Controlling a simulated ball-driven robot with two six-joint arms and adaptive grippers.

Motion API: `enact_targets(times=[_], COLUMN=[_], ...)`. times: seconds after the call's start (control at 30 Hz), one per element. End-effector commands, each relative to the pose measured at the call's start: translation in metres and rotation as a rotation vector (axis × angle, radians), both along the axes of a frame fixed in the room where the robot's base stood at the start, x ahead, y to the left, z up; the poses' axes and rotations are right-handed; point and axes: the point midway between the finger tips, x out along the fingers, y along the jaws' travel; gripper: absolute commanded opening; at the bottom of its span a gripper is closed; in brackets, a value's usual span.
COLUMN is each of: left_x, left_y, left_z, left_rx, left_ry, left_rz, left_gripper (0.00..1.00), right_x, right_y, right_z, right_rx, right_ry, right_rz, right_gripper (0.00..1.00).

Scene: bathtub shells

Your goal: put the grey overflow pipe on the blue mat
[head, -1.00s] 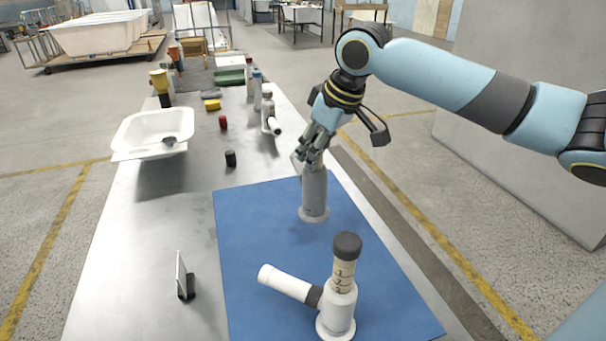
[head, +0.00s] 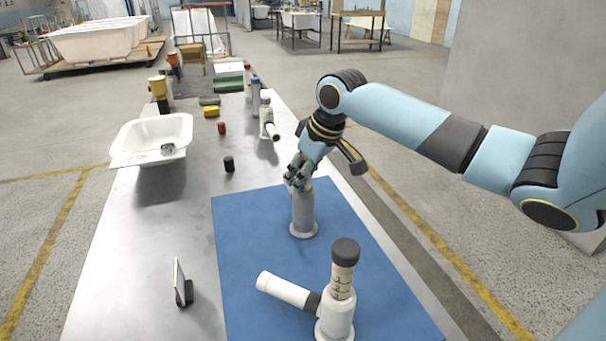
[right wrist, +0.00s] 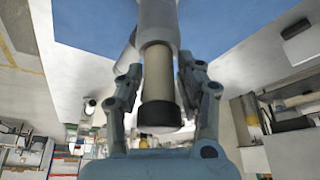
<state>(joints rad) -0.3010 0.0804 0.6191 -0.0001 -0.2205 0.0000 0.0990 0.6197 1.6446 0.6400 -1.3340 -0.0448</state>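The grey overflow pipe (head: 303,212) stands upright over the far half of the blue mat (head: 245,230), its round base down. I cannot tell whether the base touches the mat. My right gripper (head: 300,178) is around the pipe's upper end, which it mostly hides. In the right wrist view a beige neck with a black cap (right wrist: 158,112) lies between the fingers of the gripper (right wrist: 160,95), which look closed in on it. My left gripper is not in view.
A white pipe with a black cap and side arm (head: 338,310) stands on the mat's near part. A white basin (head: 150,140), a black cylinder (head: 229,164) and a small upright panel (head: 180,283) are on the table to the left. Bottles and another pipe (head: 267,120) stand farther back.

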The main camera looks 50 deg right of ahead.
Motion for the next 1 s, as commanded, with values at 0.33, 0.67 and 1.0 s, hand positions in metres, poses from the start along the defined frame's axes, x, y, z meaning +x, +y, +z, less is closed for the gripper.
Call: enact_targets(times=[0.33,0.67,1.0], left_x=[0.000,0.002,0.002], left_y=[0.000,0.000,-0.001], left_z=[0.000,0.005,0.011], left_rx=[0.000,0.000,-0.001], left_ry=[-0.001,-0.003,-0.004], left_rz=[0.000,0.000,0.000], left_gripper=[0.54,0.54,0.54], right_x=[0.000,-0.019,-0.043], right_y=[0.000,-0.004,-0.005], right_z=[0.001,0.049,0.105], right_rx=[0.000,-0.008,-0.004], right_ry=[0.000,-0.002,0.000], right_rz=[0.000,0.003,0.000], right_gripper=[0.51,0.51,0.51])
